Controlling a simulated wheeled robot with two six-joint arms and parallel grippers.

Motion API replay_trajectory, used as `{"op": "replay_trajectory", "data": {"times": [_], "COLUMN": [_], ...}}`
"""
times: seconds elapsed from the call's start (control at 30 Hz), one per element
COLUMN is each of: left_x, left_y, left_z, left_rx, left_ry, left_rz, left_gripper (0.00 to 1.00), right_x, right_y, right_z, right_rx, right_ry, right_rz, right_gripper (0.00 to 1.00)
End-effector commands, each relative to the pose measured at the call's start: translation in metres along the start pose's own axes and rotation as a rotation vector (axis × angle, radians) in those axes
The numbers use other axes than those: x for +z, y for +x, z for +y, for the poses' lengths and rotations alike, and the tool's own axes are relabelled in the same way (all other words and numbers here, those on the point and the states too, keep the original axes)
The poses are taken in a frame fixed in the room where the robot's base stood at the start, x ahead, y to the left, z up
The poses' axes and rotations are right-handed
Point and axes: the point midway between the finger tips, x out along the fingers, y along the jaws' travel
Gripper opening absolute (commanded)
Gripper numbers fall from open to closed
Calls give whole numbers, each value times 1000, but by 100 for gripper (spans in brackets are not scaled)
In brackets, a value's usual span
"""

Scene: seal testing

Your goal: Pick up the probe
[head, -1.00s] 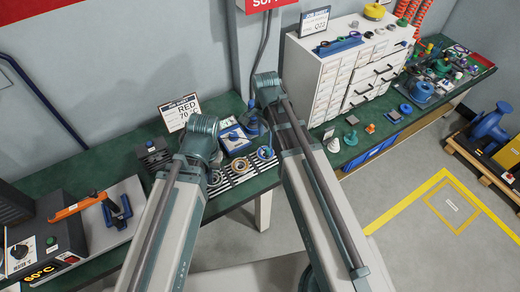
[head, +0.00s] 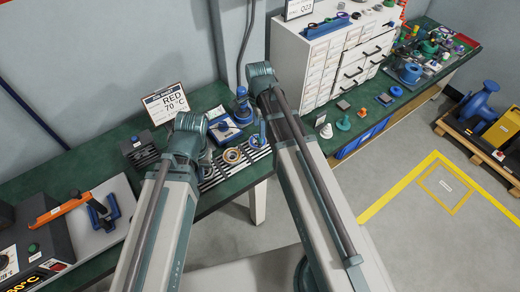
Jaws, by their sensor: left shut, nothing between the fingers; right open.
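A blue device with a pale face (head: 225,131) lies on the green bench, just right of the end of my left arm. A taller blue piece (head: 242,106) stands behind it, beside my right arm. I cannot tell whether either one is the probe. Rings (head: 232,155) lie on a black-and-white striped mat (head: 215,178) between my arms. The bent joints of both arms reach over the bench edge. Both grippers are hidden behind my own arm links, so neither shows.
A sign reading RED 70 °C (head: 167,102) stands at the back. A white drawer cabinet (head: 318,68) is at the right. A heater with an orange-handled press (head: 62,208) is at the left. A pump (head: 480,103) sits on a pallet beyond the clear floor.

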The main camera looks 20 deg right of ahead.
Motion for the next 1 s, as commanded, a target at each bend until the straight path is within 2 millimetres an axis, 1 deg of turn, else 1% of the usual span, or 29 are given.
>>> {"op": "replay_trajectory", "data": {"times": [0.03, 0.1, 0.2, 0.47, 0.57, 0.9, 1.0], "left_x": [-1, -1, -2, -2, -2, -4, -5], "left_y": [15, 23, 28, 29, 36, 77, 80], "left_z": [1, 2, 3, 3, 4, 7, 8], "left_rx": [0, 0, 0, 0, 0, 0, 0], "left_ry": [0, 0, 0, 0, 0, 0, 0], "left_rz": [0, 0, 0, 0, 0, 0, 0], "left_gripper": [0, 0, 0, 0, 0, 0, 0], "right_x": [0, 0, 0, 0, -1, -3, -3], "right_y": [15, 23, 28, 30, 37, 77, 81], "right_z": [0, 0, 0, 0, 0, 1, 1], "right_rx": [0, 0, 0, 0, 0, 0, 0], "right_ry": [0, 0, 0, 0, 0, 0, 0], "right_rz": [0, 0, 0, 0, 0, 0, 0], "right_gripper": [60, 60, 60, 60, 60, 60, 60]}}
